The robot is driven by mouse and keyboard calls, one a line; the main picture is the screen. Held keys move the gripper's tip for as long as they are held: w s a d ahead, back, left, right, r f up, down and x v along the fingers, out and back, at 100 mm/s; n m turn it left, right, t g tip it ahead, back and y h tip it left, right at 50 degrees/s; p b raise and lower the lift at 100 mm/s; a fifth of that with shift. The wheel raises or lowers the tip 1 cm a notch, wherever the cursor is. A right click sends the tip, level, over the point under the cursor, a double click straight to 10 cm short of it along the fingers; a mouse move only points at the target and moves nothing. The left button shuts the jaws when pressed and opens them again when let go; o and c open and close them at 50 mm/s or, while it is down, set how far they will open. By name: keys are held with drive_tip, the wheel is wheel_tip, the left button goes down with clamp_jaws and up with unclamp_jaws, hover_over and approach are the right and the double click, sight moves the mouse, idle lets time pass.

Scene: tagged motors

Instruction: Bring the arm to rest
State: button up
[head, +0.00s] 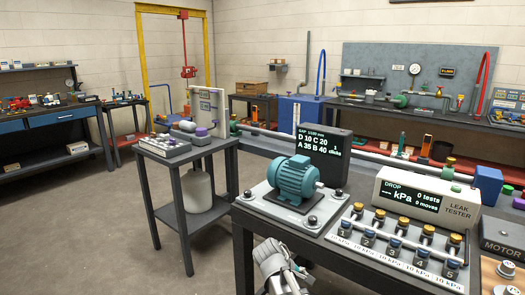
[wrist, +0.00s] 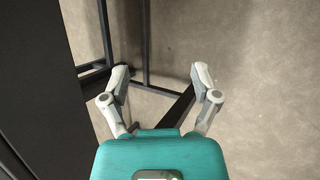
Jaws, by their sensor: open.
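My gripper (wrist: 159,75) is open and empty in the wrist view. Its two pale grey fingers stand wide apart, one on each side of a teal housing at the bottom of the picture. Only bare floor and dark table legs show between and beyond the fingers. In the head view, a grey jointed part of my arm (head: 272,262) shows at the bottom, just in front of the dark bench's front edge. The rest of the arm is out of view.
The dark bench (head: 245,225) carries a teal motor (head: 297,178) on a plate, a leak tester (head: 425,195) and a rack of numbered fittings (head: 395,240). A side table (head: 168,205) stands to the left. The floor (head: 75,225) at the left is clear.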

drive_tip(key=s+d+f+m+g+y, duration=0.25)
drive_tip(key=s+d+m+y, duration=0.35)
drive_tip(key=s+m, duration=0.4)
wheel_tip(320, 180, up, 22)
drive_tip(key=a+p, duration=0.1)
drive_tip(key=p, duration=2.2)
drive_tip(key=shift+w+r+y, duration=0.25)
drive_tip(key=shift+w+y, duration=0.05)
drive_tip(key=shift+y, duration=0.1)
drive_tip(key=shift+t, duration=0.25)
